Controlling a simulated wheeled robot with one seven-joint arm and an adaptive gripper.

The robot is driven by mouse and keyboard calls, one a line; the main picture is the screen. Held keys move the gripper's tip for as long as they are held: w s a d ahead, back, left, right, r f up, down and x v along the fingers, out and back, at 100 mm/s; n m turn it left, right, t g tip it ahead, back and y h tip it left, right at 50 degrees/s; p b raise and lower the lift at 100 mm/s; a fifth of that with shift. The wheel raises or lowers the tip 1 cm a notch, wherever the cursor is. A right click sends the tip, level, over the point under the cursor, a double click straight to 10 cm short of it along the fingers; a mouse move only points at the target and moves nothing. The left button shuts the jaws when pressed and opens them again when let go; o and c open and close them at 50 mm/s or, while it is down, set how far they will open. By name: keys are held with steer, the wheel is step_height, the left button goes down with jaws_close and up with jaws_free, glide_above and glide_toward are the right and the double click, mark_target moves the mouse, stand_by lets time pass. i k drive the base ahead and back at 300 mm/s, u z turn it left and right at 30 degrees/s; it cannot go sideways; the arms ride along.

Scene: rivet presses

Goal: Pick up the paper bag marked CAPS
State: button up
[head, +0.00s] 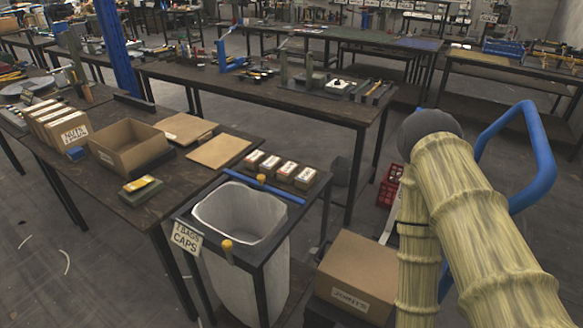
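A sign reading CAPS (185,238), with a smaller upper line I cannot read surely, hangs at the front left corner of a black stand. The stand holds an open, pale grey-white bin or liner (222,262). Several brown upright packets (62,128) stand in a row on the left table; the nearest label seems to read NUTS. The labels behind it are too small or hidden to read, so I cannot tell whether one says CAPS. My arm, in a yellowish sleeve, rises at the right. My gripper is out of view.
An open cardboard box (130,158) and flat cardboard pieces (219,151) lie on the left table (120,205). Small labelled boxes (287,168) stand behind the bin. A closed carton (352,275) sits low beside the stand. A blue tube frame (540,160) is at right.

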mark_target(287, 173)
steer(key=u, duration=0.5)
steer(key=k, duration=1.15)
steer(key=u, duration=0.75)
steer(key=i, duration=1)
steer(key=z, duration=0.8)
steer(key=i, duration=0.6)
steer(key=z, duration=0.45)
